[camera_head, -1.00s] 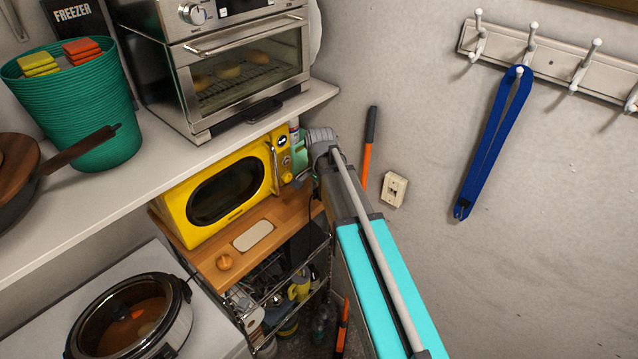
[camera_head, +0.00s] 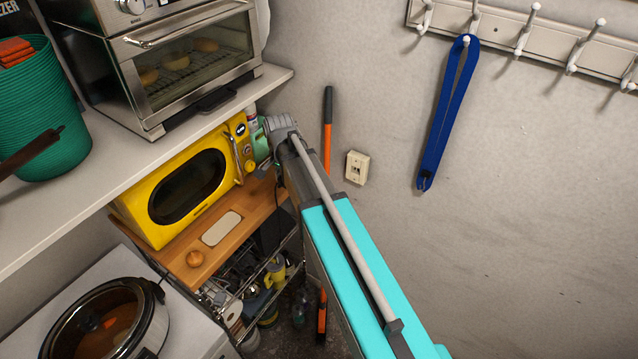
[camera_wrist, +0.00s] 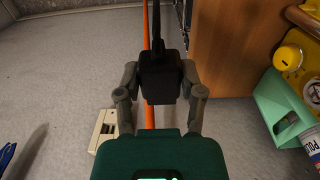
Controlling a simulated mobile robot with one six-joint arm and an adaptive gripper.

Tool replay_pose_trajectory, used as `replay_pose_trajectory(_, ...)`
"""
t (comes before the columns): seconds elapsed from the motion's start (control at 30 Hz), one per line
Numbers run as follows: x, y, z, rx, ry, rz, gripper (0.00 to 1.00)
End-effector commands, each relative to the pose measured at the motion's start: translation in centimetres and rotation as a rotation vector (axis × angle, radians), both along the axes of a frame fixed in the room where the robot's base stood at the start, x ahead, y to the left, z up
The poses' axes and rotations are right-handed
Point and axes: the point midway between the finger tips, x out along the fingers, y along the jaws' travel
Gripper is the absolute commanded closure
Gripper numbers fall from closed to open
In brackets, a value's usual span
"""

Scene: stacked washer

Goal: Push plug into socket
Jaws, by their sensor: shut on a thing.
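My gripper (camera_wrist: 160,88) is shut on a black plug (camera_wrist: 160,72) in the wrist view, with a finger on each side of it. A dark cord runs from the plug toward the top of that view. The cream wall socket (camera_head: 357,167) is on the grey wall, right of my arm in the head view. In the wrist view the socket (camera_wrist: 105,128) lies to the left of the plug and apart from it, partly covered by my gripper. In the head view my arm hides the plug and fingertips.
An orange-handled pole (camera_head: 327,150) leans against the wall near the socket. A yellow microwave (camera_head: 185,190) stands on a wooden-topped cart left of my arm. A green container (camera_wrist: 280,105) is to the right in the wrist view. A blue strap (camera_head: 447,115) hangs from the hook rail.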

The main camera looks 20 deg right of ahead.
Motion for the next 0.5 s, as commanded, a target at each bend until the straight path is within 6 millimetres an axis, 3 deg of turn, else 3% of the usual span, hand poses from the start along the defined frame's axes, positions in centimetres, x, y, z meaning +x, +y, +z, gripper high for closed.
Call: replay_pose_trajectory(0.5, 0.0, 0.0, -7.8, 0.0, 0.0, 0.0, 0.92)
